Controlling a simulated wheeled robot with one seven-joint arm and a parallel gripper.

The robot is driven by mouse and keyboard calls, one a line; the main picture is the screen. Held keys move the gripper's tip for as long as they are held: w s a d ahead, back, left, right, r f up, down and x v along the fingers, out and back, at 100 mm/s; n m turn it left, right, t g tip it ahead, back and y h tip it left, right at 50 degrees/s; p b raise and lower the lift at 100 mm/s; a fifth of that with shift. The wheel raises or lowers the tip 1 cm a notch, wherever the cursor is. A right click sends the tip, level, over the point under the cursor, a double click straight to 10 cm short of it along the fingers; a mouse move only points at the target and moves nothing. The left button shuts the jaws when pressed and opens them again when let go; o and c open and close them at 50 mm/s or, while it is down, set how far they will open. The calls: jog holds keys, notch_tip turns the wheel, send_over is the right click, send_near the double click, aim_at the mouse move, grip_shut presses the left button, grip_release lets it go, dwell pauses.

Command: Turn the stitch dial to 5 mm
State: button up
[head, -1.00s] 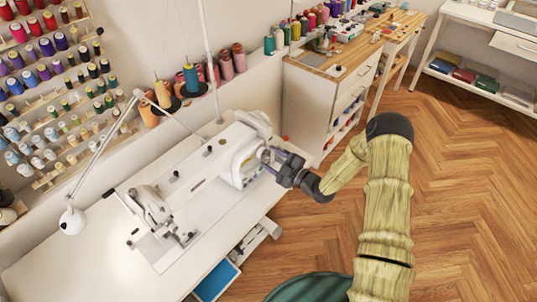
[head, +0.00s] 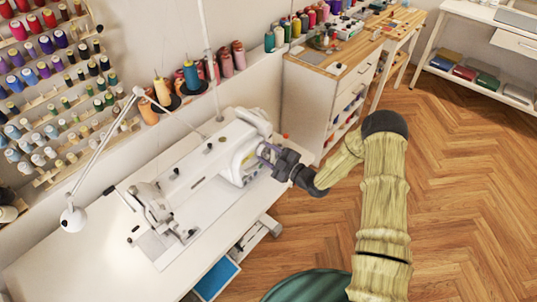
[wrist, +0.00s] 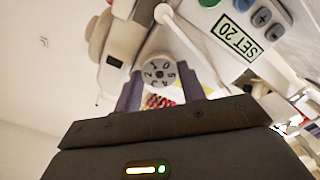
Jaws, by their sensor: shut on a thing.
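The white sewing machine (head: 190,172) stands on the white table (head: 60,262). The stitch dial (wrist: 160,72) is a small round grey knob with dark digits on its face, seen in the wrist view. My gripper (wrist: 160,82) has its two purple-grey fingers on either side of the dial and is shut on it. In the head view my gripper (head: 266,153) reaches the right end of the machine and hides the dial. The digits look turned in the wrist view, and I cannot tell which setting is selected.
In the wrist view a "SET 20" label (wrist: 237,37) and grey buttons (wrist: 262,17) are close to the dial. A white lever with a round knob (wrist: 163,13) is just beyond it. Thread spools (head: 190,75) stand behind the machine. A lamp (head: 73,218) is at left.

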jog(key=shift+f, duration=0.15)
jog(key=m+b, duration=0.3)
jog(key=m, duration=0.2)
jog(key=shift+f+b, duration=0.1)
jog(key=shift+b, duration=0.2)
jog(key=m+b, duration=0.1)
jog(key=m, duration=0.3)
jog(key=m+b, duration=0.1)
jog(key=m, duration=0.2)
jog(key=shift+m, duration=0.3)
jog(key=m, duration=0.5)
jog(key=shift+d+b, duration=0.1)
jog(key=shift+b, duration=0.3)
jog(key=m, duration=0.6)
jog(key=o, duration=0.7)
